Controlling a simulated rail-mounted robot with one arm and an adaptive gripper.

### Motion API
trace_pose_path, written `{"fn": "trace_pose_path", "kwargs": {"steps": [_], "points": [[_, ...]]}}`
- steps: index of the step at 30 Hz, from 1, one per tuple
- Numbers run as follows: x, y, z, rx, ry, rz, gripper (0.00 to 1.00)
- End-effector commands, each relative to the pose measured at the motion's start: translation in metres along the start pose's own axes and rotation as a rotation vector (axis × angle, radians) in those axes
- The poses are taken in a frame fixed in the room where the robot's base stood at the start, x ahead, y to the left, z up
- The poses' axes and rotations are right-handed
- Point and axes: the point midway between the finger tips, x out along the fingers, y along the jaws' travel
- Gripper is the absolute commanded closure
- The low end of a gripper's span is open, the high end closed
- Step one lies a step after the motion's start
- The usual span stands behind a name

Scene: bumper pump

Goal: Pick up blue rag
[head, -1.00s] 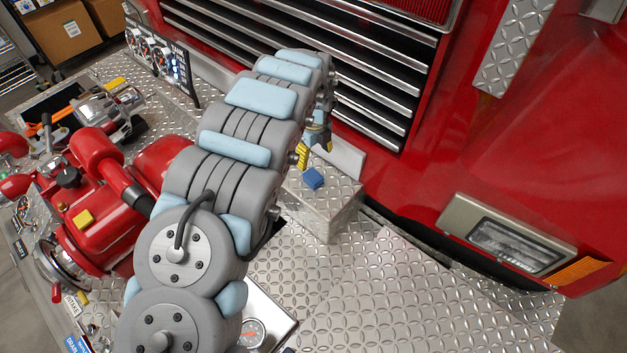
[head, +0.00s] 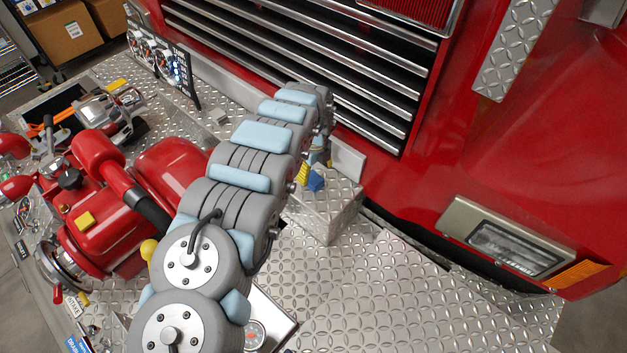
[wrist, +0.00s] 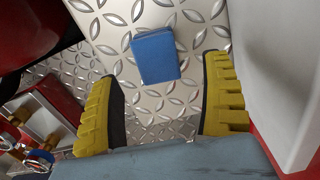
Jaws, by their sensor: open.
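The blue rag (wrist: 155,56) is a small folded block on a diamond-plate metal step, seen in the wrist view just beyond my fingertips and between their lines. In the head view the blue rag (head: 316,181) shows beside my gripper (head: 304,172), partly hidden by it. My gripper also shows in the wrist view (wrist: 160,88) with its two yellow ridged fingers spread wide. It is open and empty, and the rag does not appear to be between the fingers.
A red pump (head: 110,215) with pipes stands to the left. Red bodywork with a black slatted grille (head: 300,60) rises behind the step. A pale panel (wrist: 270,70) lies close to the right finger. Diamond plate (head: 370,300) is clear in front.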

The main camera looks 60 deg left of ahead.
Motion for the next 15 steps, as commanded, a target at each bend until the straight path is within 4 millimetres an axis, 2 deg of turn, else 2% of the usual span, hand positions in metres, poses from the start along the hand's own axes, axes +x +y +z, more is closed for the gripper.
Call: {"fn": "trace_pose_path", "kwargs": {"steps": [15], "points": [[0.035,0.001,0.003,0.000,0.001,-0.002,0.20]]}}
